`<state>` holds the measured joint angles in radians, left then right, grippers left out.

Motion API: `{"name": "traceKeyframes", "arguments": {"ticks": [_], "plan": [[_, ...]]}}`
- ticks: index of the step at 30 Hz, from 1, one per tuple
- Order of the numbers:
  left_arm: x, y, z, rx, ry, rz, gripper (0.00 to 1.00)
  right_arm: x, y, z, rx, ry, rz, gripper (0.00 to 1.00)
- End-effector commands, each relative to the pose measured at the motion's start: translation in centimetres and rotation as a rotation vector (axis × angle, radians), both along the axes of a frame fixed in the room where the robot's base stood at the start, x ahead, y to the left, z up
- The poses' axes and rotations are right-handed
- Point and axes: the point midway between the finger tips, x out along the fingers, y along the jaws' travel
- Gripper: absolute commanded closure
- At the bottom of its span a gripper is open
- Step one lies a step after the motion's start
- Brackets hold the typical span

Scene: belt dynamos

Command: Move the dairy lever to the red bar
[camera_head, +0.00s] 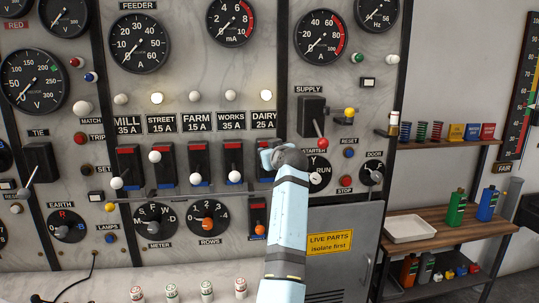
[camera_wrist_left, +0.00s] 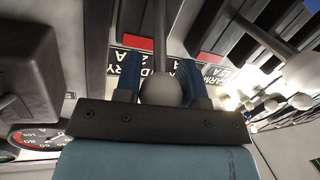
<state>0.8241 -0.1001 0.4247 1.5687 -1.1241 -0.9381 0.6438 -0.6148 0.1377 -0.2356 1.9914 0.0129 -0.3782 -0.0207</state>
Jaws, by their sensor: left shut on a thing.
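In the left wrist view the grey lever stem (camera_wrist_left: 159,40) runs into a round knob (camera_wrist_left: 160,88). The blue fingers of my left gripper (camera_wrist_left: 160,94) are shut around that knob. I cannot tell whether the lever touches a red bar. My right gripper is in neither view.
Neighbouring levers stand close by: works (camera_head: 235,177), farm (camera_head: 195,178) and street (camera_head: 155,157). A red-knobbed supply lever (camera_head: 323,144) juts out just right of my gripper. An orange-knobbed switch (camera_head: 259,230) is below. A side table (camera_head: 455,240) stands at right.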

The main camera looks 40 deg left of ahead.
Motion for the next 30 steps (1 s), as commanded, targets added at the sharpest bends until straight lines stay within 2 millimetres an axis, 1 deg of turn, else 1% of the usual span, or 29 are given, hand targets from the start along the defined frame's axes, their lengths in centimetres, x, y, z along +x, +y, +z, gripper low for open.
{"name": "traceKeyframes", "arguments": {"ticks": [1,16,17,18,19,20,27,30], "plan": [[0.03,-0.01,0.21,0.003,-0.003,-0.001,1.00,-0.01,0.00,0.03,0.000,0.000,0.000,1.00],[0.05,-0.03,0.14,0.003,-0.002,-0.001,1.00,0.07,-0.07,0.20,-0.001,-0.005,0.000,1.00],[0.04,-0.03,0.13,0.003,-0.002,-0.001,0.59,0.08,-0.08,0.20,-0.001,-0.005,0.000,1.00],[0.04,-0.03,0.13,0.003,-0.002,-0.001,0.49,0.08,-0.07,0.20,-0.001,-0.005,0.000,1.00],[0.05,-0.02,0.11,0.003,-0.002,-0.001,0.43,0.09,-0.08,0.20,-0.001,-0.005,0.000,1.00],[0.04,-0.02,0.10,0.002,-0.001,-0.002,0.38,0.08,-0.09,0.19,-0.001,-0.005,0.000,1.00],[0.02,-0.03,0.01,0.001,-0.001,-0.001,0.38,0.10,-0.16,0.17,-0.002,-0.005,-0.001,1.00],[-0.14,-0.40,-0.05,0.000,0.000,-0.001,0.38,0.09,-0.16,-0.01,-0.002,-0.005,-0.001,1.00]]}}
